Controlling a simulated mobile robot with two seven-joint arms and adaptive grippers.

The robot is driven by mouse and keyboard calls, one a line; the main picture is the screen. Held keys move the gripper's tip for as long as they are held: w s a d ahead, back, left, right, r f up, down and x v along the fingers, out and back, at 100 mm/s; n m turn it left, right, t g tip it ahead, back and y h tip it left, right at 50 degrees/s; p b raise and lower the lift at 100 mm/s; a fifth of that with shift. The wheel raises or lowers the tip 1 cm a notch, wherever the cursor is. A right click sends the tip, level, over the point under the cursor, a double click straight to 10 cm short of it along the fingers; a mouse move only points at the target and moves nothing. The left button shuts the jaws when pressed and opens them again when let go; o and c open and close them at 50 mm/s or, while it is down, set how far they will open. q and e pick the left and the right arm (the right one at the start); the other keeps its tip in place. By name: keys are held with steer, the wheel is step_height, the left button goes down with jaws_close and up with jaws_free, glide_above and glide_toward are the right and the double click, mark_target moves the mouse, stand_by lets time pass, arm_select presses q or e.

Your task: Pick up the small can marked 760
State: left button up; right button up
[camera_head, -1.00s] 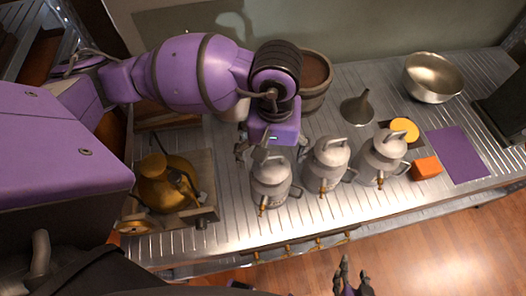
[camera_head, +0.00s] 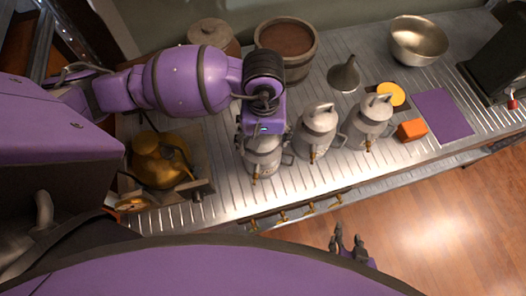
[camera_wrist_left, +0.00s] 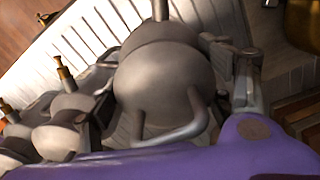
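Three grey metal cans with lids, handles and brass taps stand in a row on the ribbed metal counter: the left can (camera_head: 262,160), the middle can (camera_head: 314,135) and the right can (camera_head: 366,125). No marking 760 is legible. My left gripper (camera_head: 262,137) is over the left can and hides its top. In the left wrist view the can (camera_wrist_left: 165,85) fills the middle, with the open fingers of my left gripper (camera_wrist_left: 172,80) on either side; contact cannot be made out. My right gripper (camera_head: 349,243) is open and empty, in front of the counter.
A brass kettle (camera_head: 158,160) sits in a tray at the left. A wooden tub (camera_head: 287,45), a funnel (camera_head: 344,75) and a metal bowl (camera_head: 418,42) stand behind. An orange block (camera_head: 411,130) and purple mat (camera_head: 443,116) lie right of the cans.

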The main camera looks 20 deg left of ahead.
arm_select(q)
steer(key=c, duration=1.6)
